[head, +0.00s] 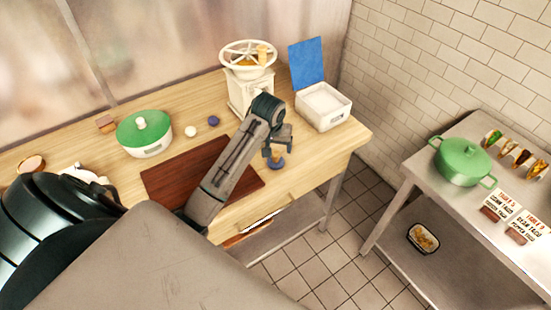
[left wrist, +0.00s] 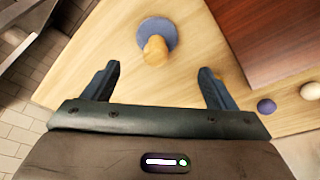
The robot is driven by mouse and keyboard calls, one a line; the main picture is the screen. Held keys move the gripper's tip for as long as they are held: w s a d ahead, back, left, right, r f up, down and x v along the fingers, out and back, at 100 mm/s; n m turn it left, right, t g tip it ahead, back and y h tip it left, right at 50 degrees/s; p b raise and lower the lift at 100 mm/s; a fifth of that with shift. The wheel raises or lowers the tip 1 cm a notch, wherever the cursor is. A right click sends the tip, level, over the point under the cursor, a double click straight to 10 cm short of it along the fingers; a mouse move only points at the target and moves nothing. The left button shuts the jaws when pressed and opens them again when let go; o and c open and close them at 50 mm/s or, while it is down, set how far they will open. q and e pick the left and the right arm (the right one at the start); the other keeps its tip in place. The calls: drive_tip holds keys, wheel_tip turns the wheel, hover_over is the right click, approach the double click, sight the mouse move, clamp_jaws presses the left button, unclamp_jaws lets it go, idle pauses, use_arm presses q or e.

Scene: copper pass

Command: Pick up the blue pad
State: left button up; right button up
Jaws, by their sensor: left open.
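A round blue pad with a tan knob (left wrist: 170,30) rests on the wooden table in the left wrist view. In the head view the blue pad (head: 276,164) is just below my left gripper, partly hidden by it. My left gripper (head: 278,149) is open and empty above the table's right part. In the left wrist view its two fingers (left wrist: 158,76) are spread apart, with the pad ahead of the gap and not between them. My right gripper is not in view.
A dark red board (head: 165,180) lies left of the pad. A white box with a raised blue lid (head: 307,62) and a cream grinder (head: 240,95) stand behind. A blue ball (head: 213,121), a white ball (head: 191,131) and a green-lidded pot (head: 145,133) are farther left.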

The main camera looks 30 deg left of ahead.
sight(276, 153)
use_arm(q)
drive_tip(key=shift+x, duration=0.85)
drive_tip(key=shift+w+d+f+p, duration=0.1)
drive_tip(key=shift+f+p, duration=0.2)
drive_tip(key=shift+p, duration=0.15)
drive_tip(key=p+x, duration=0.2)
drive_tip(key=x, duration=0.1)
drive_tip(key=shift+d+f, duration=0.2)
drive_tip(key=shift+a+f, duration=0.1)
drive_tip(key=shift+f, duration=0.55)
drive_tip(key=c, duration=0.9)
drive_tip(key=shift+c, duration=0.9)
drive_tip(key=shift+r, duration=0.1)
